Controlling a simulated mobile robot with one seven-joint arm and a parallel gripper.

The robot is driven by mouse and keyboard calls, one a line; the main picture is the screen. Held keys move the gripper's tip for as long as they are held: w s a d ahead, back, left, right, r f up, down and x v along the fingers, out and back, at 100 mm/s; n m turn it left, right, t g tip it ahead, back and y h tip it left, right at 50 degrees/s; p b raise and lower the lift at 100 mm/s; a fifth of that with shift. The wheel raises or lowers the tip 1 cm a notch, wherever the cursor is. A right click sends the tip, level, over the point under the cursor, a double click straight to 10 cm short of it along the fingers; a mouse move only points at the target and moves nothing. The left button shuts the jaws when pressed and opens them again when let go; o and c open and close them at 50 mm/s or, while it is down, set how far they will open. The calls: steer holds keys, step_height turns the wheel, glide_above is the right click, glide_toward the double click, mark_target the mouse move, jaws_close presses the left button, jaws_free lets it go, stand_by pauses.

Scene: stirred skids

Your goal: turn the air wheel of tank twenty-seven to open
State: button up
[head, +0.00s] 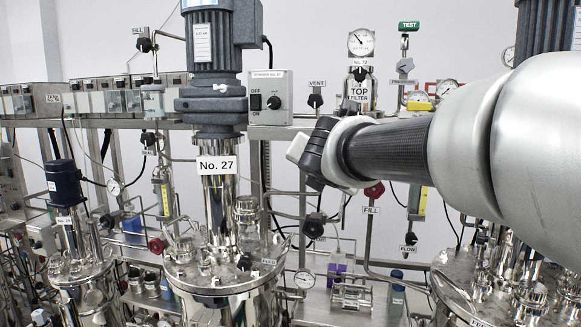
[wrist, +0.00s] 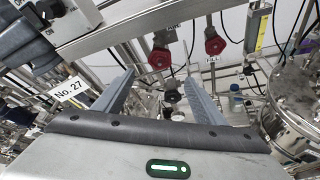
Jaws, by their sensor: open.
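Tank twenty-seven (head: 222,300) is the shiny steel vessel at centre left in the head view. Its "No. 27" label (head: 217,165) hangs below a grey motor and also shows in the wrist view (wrist: 69,89). My gripper (wrist: 159,76) is open and empty, its two grey fingers pointing away. A dark round wheel or knob (wrist: 173,92) appears between the fingers, beyond them. Red wheels (wrist: 160,58) and (wrist: 215,45) show above it; the right one has a "FILL" label. I cannot read an air label, so I cannot tell which wheel is the air wheel.
A grey stirrer control box (head: 269,97) and a steel rail cross behind the tank. Gauges, hoses and a yellow flow tube (wrist: 257,28) crowd the back. Another steel vessel (wrist: 295,100) stands at right. Free room is narrow.

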steer(key=shift+v, duration=1.6)
steer(key=shift+f, duration=0.15)
stand_by(0.4)
